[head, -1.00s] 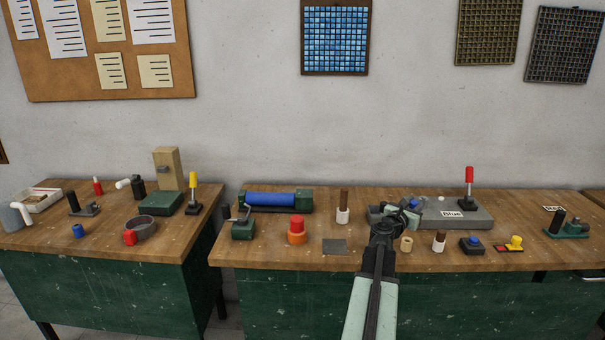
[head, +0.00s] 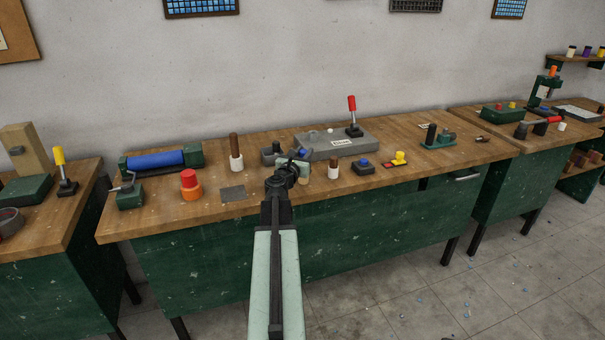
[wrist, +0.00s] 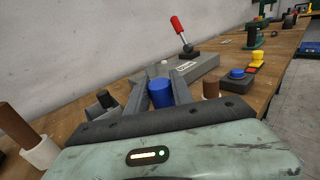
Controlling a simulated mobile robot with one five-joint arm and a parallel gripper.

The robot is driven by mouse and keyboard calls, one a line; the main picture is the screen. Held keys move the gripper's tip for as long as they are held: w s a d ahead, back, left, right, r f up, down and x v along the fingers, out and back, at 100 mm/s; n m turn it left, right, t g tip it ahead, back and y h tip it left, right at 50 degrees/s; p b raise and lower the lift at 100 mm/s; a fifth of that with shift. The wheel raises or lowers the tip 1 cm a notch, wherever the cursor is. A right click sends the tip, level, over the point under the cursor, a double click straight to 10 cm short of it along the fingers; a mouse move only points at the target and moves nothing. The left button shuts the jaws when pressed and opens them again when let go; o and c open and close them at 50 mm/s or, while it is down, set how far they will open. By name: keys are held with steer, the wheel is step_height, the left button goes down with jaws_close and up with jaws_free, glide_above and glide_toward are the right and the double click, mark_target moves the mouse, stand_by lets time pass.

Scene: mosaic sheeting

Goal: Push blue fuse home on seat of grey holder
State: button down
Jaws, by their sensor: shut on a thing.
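The blue fuse (wrist: 160,93) is a short blue cylinder, upright in the wrist view between the two fingers of my gripper (wrist: 160,88). My gripper is shut on it. The grey holder (wrist: 205,69) is a long grey block with a pale label and a red-handled lever, just beyond the fuse. In the head view the holder (head: 345,148) lies on the bench behind and right of my gripper (head: 290,165). The fingers hide the fuse's lower end, so I cannot tell whether it touches a seat.
A dark grey block (wrist: 100,106) stands left of the fingers. A brown-and-white peg (head: 333,167), a blue-button box (head: 364,166) and a yellow-knob piece (head: 399,158) line the bench front to the right. A grey plate (head: 232,193) lies left on bare wood.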

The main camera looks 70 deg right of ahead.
steer(key=shift+f+b, duration=2.4)
steer(key=c, duration=1.1)
jaws_free()
steer(key=a, duration=0.8)
steer(key=shift+f, duration=0.1)
